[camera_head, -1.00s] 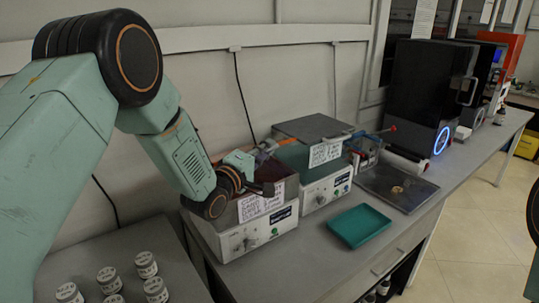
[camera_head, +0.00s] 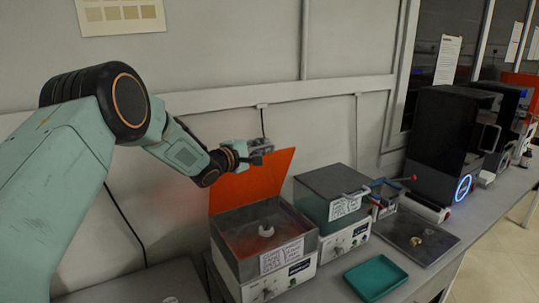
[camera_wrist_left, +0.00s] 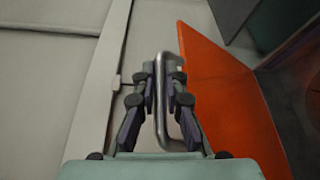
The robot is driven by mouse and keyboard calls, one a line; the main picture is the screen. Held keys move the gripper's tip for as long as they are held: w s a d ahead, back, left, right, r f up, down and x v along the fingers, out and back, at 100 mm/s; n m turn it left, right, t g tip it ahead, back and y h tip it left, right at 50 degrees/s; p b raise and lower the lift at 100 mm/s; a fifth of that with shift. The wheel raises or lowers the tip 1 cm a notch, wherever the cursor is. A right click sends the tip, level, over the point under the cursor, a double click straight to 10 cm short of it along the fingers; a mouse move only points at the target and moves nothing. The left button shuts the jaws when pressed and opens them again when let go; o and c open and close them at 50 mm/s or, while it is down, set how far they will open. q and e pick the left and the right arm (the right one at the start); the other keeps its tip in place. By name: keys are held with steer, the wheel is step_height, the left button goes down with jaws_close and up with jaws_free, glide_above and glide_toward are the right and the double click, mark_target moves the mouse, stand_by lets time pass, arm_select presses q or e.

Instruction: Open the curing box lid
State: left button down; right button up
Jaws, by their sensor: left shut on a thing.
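The curing box (camera_head: 236,262) is a grey metal box with a label on its front, on a white base with a knob. Its orange lid (camera_head: 238,188) stands raised at the back, tilted up near upright. A small white ring-like piece (camera_head: 266,231) shows inside the open box. My left gripper (camera_head: 262,150) is at the lid's upper edge. In the left wrist view its fingers (camera_wrist_left: 163,82) are shut on the metal bar handle (camera_wrist_left: 161,110), beside the orange lid (camera_wrist_left: 222,100). My right gripper is out of view.
A second box (camera_head: 332,183) with a closed grey lid stands right of the curing box. Beyond are a metal plate (camera_head: 440,243) with a small piece on it and black machines (camera_head: 445,135). A teal tray (camera_head: 377,276) lies in front. The wall is close behind the lid.

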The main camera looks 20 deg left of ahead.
arm_select(q)
steer(key=shift+w+a+r+p, duration=0.3)
steer(key=shift+w+a, duration=0.2)
steer(key=shift+a, duration=0.2)
steer(key=shift+w+a+r+p, duration=0.15)
steer(key=shift+w+a+r, duration=0.15)
steer(key=shift+w+a, duration=0.3)
steer(key=shift+s+a, duration=0.1)
steer(key=c, duration=1.7)
jaws_free()
steer(key=shift+s, duration=0.15)
steer(key=v, duration=1.2)
